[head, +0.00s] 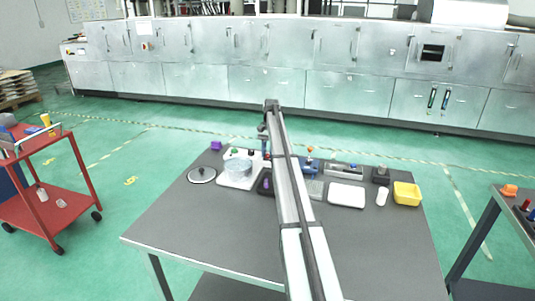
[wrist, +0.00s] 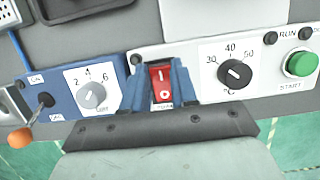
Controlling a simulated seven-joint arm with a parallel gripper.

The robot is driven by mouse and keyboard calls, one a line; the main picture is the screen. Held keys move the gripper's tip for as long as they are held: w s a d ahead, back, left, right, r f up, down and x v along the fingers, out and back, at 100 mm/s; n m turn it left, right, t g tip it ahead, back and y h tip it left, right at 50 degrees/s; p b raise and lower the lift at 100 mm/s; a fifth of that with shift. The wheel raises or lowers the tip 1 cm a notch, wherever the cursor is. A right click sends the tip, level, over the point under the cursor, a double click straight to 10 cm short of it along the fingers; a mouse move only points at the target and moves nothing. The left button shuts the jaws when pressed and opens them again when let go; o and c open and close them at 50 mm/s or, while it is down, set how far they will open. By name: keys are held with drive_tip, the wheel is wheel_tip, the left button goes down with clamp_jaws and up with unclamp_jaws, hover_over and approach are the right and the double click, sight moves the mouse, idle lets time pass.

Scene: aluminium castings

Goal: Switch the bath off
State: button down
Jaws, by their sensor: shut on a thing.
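The bath is a white unit with a clear round vessel (head: 238,168) at the back of the table in the head view. Its white control panel (wrist: 199,78) fills the middle and right of the wrist view. It carries a red rocker switch (wrist: 161,84) marked I and O, a black temperature dial (wrist: 235,73) and a green START button (wrist: 301,64). My gripper (wrist: 163,74) has its blue fingers on either side of the red switch, shut on it. Which side of the rocker is pressed I cannot tell. In the head view my arm hides the fingertips.
A blue unit (wrist: 62,100) with a grey dial and an orange-tipped lever (wrist: 20,138) stands beside the panel. A lid (head: 202,175), a white tray (head: 346,195) and a yellow bin (head: 407,193) are on the grey table (head: 190,230). The table's front is clear.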

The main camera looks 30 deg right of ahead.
drive_tip(key=c, duration=0.9)
unclamp_jaws()
drive_tip(key=shift+r, duration=0.15)
drive_tip(key=shift+v, duration=3.6)
